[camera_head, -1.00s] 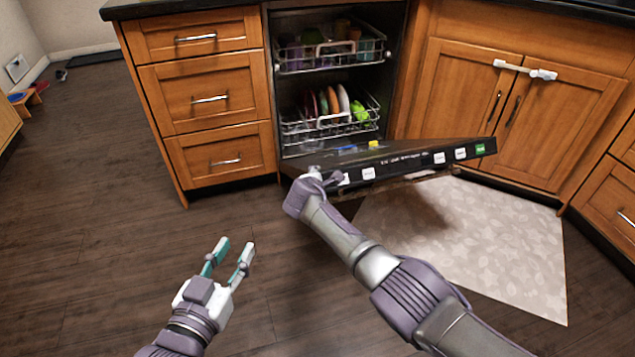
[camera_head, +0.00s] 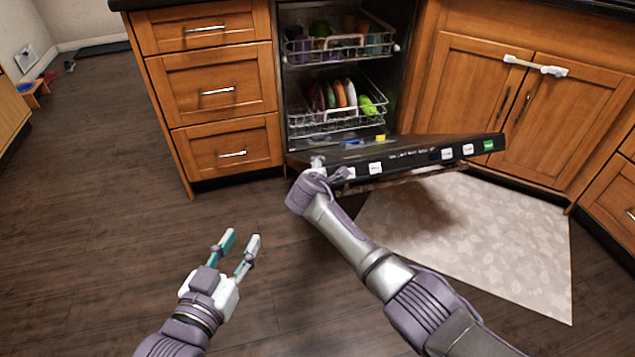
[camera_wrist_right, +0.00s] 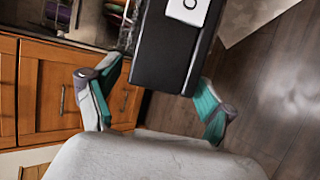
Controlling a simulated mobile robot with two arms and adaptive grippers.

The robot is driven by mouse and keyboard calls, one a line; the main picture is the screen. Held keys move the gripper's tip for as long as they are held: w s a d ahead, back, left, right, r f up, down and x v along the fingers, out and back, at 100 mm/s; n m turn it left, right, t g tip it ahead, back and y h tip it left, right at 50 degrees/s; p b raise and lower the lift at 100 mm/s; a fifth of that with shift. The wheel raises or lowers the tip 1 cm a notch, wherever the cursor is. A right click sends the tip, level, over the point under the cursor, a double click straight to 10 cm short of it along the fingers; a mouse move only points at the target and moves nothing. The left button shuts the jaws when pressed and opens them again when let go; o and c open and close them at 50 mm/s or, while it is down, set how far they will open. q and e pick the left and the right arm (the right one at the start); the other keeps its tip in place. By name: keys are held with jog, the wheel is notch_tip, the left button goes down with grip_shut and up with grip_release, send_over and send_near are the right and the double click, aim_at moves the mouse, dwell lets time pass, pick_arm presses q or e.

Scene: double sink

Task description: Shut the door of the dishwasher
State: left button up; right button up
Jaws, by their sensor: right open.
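The dishwasher door (camera_head: 420,154) hangs partly open and tilted outward, its dark top edge with white and green buttons facing me. My right gripper (camera_head: 325,170) is at the left end of that edge and largely hidden by its own wrist in the head view. In the right wrist view its teal-padded fingers (camera_wrist_right: 158,85) are open, one on each side of the black door edge (camera_wrist_right: 175,50). I cannot tell whether they touch it. My left gripper (camera_head: 240,241) is open and empty above the floor, apart from the door.
Both dishwasher racks, the upper (camera_head: 335,47) and the lower (camera_head: 335,120), hold dishes inside the dishwasher. Wooden drawers (camera_head: 220,90) stand to its left. A cabinet with a white lock (camera_head: 535,66) stands to its right. A pale mat (camera_head: 500,245) lies below.

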jog(key=v, duration=0.9)
jog(key=shift+s+r, duration=0.2)
jog(key=shift+c, duration=0.3)
